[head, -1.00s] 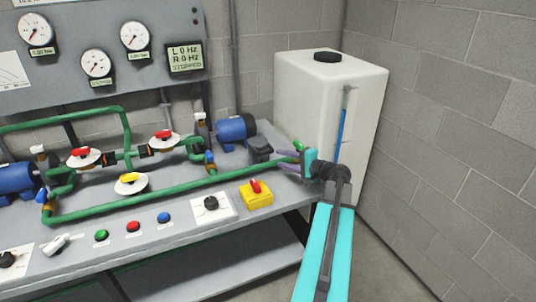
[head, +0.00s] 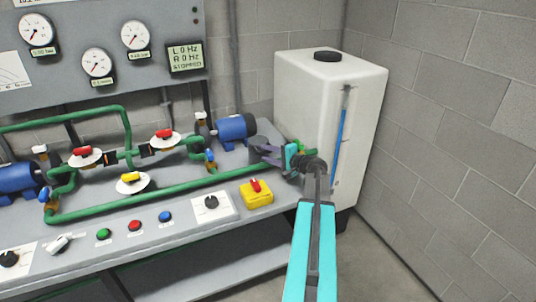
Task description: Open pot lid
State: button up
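The two dark purple-grey fingers look apart, one behind the other. I cannot tell whether they touch the lid.
The white tank (head: 305,90) with a black cap stands behind my gripper. The blue motor (head: 236,128) is to the left of it. Green pipes (head: 160,187) and a yellow box with a red switch (head: 256,193) lie nearby. A block wall closes the right side.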

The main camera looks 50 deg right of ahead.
jog(key=shift+c, duration=0.5)
grip_shut()
jog(key=shift+r, duration=0.1)
